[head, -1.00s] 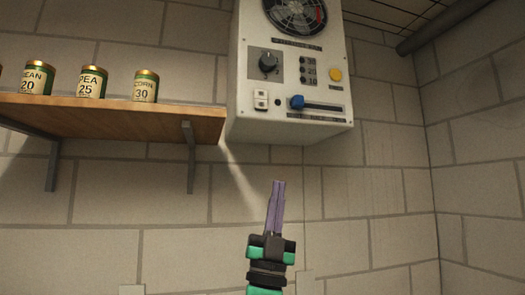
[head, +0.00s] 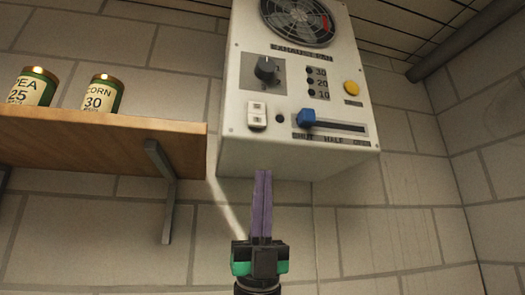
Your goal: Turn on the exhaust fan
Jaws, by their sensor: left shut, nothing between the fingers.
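The exhaust fan unit (head: 290,160) is a white box on the wall, with a round fan grille (head: 298,20) at its top. Its panel has a dark rotary knob (head: 267,70), a white rocker switch (head: 257,116), a yellow button (head: 352,88) and a blue slider (head: 307,117) at the left end of its slot, by the label that seems to read SHUT. My left gripper (head: 262,174) points up with its purple fingers together and empty. Its tips show just at the unit's lower edge, below the rocker switch. I cannot tell if they touch. My right gripper is not in view.
A wooden shelf (head: 100,146) on grey brackets stands left of the unit and holds a pea can (head: 32,88) and a corn can (head: 103,95). A pipe (head: 450,45) runs at the upper right. The wall below the unit is clear.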

